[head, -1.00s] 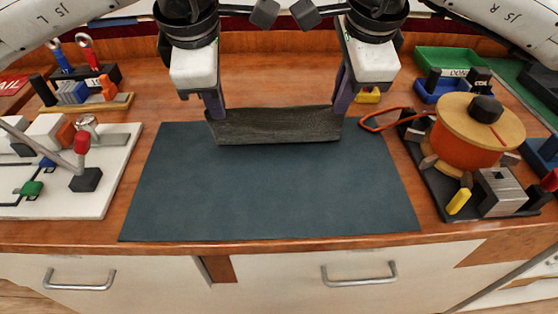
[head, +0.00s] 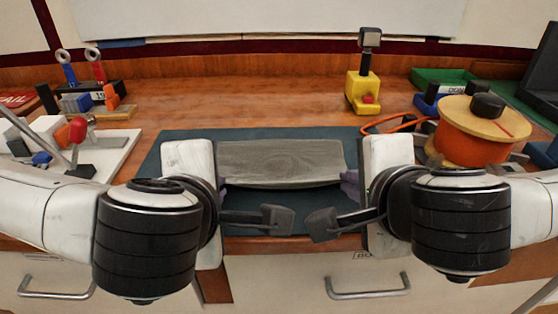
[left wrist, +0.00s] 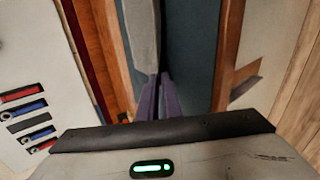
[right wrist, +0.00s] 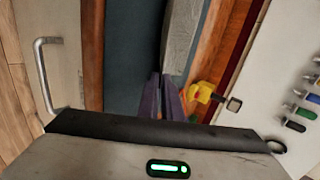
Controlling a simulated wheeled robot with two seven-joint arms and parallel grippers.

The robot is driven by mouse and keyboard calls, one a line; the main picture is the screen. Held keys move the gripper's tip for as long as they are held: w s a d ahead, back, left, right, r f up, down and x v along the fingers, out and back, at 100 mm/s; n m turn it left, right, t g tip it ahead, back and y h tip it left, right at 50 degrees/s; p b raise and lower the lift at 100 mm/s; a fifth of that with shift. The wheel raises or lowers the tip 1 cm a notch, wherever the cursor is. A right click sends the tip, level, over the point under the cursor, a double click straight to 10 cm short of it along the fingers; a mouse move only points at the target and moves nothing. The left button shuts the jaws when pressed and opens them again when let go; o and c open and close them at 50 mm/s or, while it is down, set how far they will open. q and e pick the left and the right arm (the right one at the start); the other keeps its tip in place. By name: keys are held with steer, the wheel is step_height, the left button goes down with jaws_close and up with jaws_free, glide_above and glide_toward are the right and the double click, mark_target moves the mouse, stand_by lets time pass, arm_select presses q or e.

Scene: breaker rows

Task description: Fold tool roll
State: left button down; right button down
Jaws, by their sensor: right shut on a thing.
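The tool roll is a grey, streaked cloth strip (head: 280,163), stretched between my two grippers over the dark teal mat (head: 300,133). Its corners are at my fingers. It also shows in the left wrist view (left wrist: 143,35) and the right wrist view (right wrist: 182,38). My left gripper (left wrist: 158,80) is shut on the left end of the cloth, and my right gripper (right wrist: 162,82) is shut on the right end. In the head view my wrists hide most of both grippers and the mat's front part. I cannot tell how high the cloth is above the mat.
An orange spool with a wooden top (head: 468,140) and a red cable stand right of the mat. A yellow block with a dark handle (head: 361,92) stands behind it. A white board (head: 110,150) and a tool rack (head: 95,97) are at left. The back middle bench is clear.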

arm_select(q)
steer(key=c, duration=1.7)
jaws_free()
arm_select(e)
steer(key=c, duration=1.7)
jaws_free()
